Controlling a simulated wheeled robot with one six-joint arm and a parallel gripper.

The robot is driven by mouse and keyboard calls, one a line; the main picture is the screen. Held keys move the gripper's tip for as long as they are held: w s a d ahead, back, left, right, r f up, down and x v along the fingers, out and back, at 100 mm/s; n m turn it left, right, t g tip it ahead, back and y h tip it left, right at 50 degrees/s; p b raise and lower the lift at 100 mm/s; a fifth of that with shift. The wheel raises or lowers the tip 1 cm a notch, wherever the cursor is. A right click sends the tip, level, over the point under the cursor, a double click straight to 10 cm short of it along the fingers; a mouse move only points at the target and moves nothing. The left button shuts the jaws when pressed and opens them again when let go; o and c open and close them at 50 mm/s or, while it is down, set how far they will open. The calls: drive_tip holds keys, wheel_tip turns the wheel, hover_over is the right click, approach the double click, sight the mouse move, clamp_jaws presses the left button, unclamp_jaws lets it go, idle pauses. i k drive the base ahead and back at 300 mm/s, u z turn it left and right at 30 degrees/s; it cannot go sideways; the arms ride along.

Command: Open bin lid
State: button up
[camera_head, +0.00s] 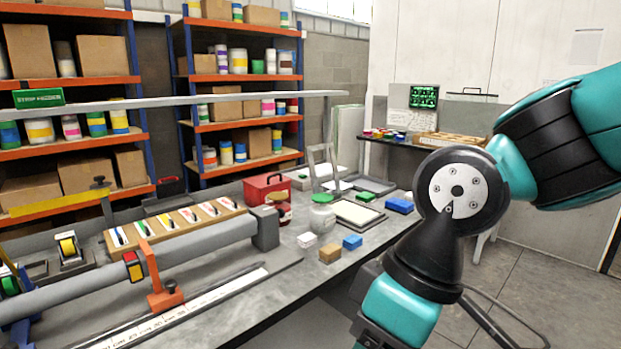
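I cannot make out a bin or a bin lid in the head view. A red box with a dark handle (267,188) stands on the workbench near the middle. A clear jar with a green lid (321,213) stands just right of it. My teal and black arm fills the right side and passes out of the bottom of the frame. My gripper is not visible, so its place relative to any bin is hidden.
The grey workbench (345,262) runs from lower left toward the back. It carries a long grey rail (205,249), a wooden tray of tools (175,228) and several small blocks. Stocked shelves (205,77) stand behind. The tiled floor (550,265) at right looks clear.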

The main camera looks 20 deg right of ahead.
sight(261, 181)
drive_tip(key=z, duration=0.2)
drive_tip(key=i, duration=1.8)
drive_tip(key=u, duration=0.25)
